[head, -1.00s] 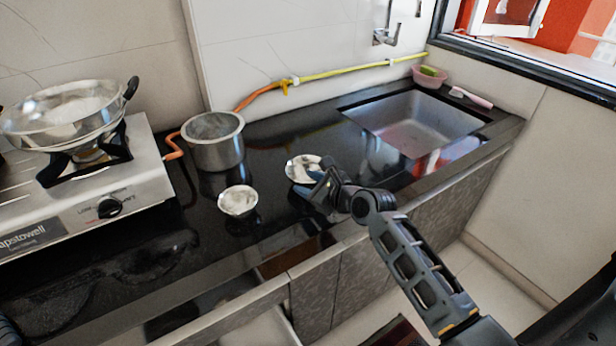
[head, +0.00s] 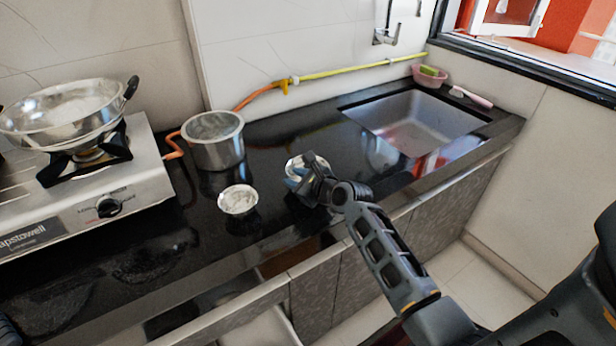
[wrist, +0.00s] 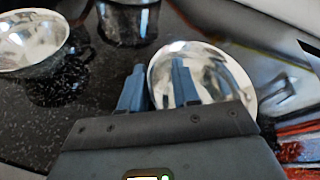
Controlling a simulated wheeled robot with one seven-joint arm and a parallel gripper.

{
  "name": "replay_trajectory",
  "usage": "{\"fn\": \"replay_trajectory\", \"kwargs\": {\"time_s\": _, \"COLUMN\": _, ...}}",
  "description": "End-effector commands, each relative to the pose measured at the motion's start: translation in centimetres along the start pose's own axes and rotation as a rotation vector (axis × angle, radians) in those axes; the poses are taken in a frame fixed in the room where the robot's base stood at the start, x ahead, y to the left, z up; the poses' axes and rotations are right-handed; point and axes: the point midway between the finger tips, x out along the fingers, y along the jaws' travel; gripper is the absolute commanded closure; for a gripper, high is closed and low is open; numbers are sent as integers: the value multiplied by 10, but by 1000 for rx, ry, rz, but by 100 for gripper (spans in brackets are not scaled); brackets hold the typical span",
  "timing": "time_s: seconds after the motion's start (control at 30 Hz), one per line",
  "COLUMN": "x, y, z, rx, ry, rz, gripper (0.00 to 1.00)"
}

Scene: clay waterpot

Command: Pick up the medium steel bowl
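A shiny steel bowl (head: 291,163) stands on the black counter, partly hidden by my gripper (head: 297,177) in the head view. In the wrist view this bowl (wrist: 222,70) lies under and ahead of my fingers. My gripper (wrist: 157,68) is open, with two blue fingers apart. The bowl's left rim shows between the fingers, with the right finger over its inside. I cannot tell whether they touch it. A second steel bowl (head: 238,199) stands to the left; it also shows in the wrist view (wrist: 30,42). I cannot tell for sure which is the medium one.
A steel pot (head: 216,145) stands behind the bowls, beside the gas stove (head: 120,195) with a wide pan (head: 60,112) on it. A sink (head: 415,120) lies to the right. The counter's front edge runs below my gripper. Counter around the left bowl is clear.

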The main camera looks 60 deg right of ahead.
Motion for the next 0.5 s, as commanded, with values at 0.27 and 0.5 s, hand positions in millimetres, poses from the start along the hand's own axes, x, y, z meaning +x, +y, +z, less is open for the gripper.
{"fn": "replay_trajectory", "kwargs": {"time_s": 0.27, "x": 0, "y": 0, "z": 0, "rx": 0, "ry": 0, "rz": 0, "gripper": 96}}
{"fn": "replay_trajectory", "kwargs": {"time_s": 0.5, "x": 0, "y": 0, "z": 0, "rx": 0, "ry": 0, "rz": 0, "gripper": 100}}
